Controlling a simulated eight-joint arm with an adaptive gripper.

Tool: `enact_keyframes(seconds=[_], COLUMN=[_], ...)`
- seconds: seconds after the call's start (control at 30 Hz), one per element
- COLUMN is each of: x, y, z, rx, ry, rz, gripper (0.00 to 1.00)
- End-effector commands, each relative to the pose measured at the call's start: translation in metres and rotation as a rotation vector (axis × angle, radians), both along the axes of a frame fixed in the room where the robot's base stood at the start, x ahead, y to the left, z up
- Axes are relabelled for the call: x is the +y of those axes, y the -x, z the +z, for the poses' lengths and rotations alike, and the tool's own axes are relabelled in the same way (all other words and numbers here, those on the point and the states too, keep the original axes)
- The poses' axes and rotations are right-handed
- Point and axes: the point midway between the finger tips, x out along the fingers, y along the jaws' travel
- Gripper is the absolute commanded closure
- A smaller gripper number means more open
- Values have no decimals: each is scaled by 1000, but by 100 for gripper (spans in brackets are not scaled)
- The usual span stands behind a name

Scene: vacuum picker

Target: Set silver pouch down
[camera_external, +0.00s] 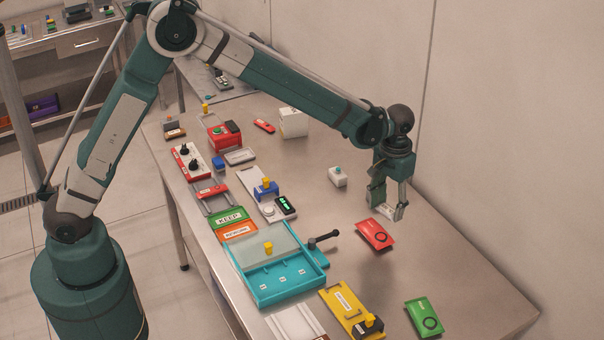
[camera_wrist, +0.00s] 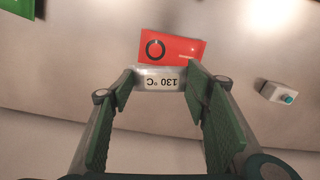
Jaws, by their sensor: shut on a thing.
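The silver pouch (camera_wrist: 146,73) with a "130 °C" label is between the fingertips of my gripper (camera_wrist: 158,82) in the wrist view. My gripper (camera_external: 387,206) is shut on it and points down over the right part of the table. In the external view the silver pouch (camera_external: 385,212) shows as a small pale piece between the fingers, partly hidden. I cannot tell whether it touches the table.
A red pouch (camera_external: 375,235) lies just in front of my gripper, with a green pouch (camera_external: 424,318) nearer the table edge. A white button box (camera_external: 338,176) stands behind. Left are a teal tray (camera_external: 290,293) and yellow plate (camera_external: 343,302). The table's right side is clear.

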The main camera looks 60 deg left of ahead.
Motion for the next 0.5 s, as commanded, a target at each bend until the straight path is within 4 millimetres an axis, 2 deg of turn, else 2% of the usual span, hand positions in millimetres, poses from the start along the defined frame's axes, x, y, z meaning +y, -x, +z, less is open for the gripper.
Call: enact_keyframes(seconds=[0.03, 0.2, 0.4, 0.5], x=[-18, -67, -108, -119], y=[2, 9, 18, 20], z=[0, 0, 0, 0], rx=[0, 0, 0, 0], ry=[0, 0, 0, 0], rz=[-23, -91, -148, -163], gripper=[62, 62, 62, 62])
